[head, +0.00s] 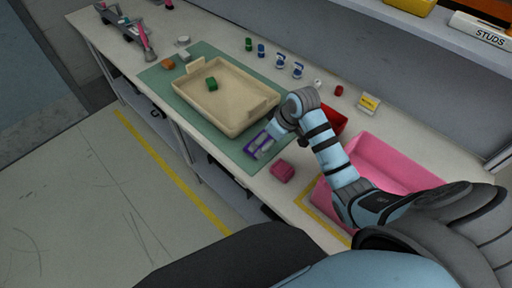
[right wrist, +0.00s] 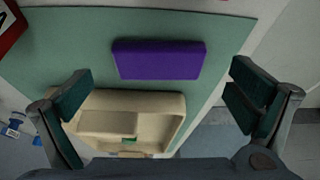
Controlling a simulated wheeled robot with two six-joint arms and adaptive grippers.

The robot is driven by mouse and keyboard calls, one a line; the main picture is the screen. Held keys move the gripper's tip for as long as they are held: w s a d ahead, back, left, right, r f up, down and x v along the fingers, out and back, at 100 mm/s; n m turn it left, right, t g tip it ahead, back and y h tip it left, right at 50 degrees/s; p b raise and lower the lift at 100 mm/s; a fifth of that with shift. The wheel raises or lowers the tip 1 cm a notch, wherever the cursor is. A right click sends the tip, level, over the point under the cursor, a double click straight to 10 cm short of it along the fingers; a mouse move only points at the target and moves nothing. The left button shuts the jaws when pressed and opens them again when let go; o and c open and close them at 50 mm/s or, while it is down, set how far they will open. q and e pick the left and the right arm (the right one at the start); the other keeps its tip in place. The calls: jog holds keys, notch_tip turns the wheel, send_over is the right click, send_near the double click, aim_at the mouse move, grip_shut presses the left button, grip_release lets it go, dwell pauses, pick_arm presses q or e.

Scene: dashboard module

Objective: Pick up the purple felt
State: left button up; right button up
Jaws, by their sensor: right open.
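The purple felt (right wrist: 158,60) is a flat rectangular piece lying on the green mat (right wrist: 60,55) in the right wrist view. In the head view the felt (head: 254,141) shows only in part at the mat's near right corner, beneath my right gripper (head: 261,147). My right gripper (right wrist: 160,98) is open and empty, its two fingers wide apart on either side of the felt's position. It is above the felt and does not appear to touch it. My left gripper is not in view.
A beige tray (head: 198,100) with a green block (head: 211,84) stands on the mat. A red container (head: 333,121) is partly behind my right arm. Several small bottles stand along the back.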

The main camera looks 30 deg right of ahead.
aim_at(262, 144)
jog(key=w+f, duration=0.1)
jog(key=f, duration=0.1)
jog(key=w+a+f+b, duration=0.1)
jog(key=f, duration=0.1)
jog(key=shift+w+a, duration=0.15)
jog(key=shift+w, duration=0.25)
jog(key=shift+s+r, duration=0.15)
jog(key=shift+c, duration=1.2)
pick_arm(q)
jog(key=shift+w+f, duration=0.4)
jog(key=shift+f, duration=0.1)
pick_arm(e)
jog(key=c, duration=0.4)
jog(key=shift+c, duration=0.2)
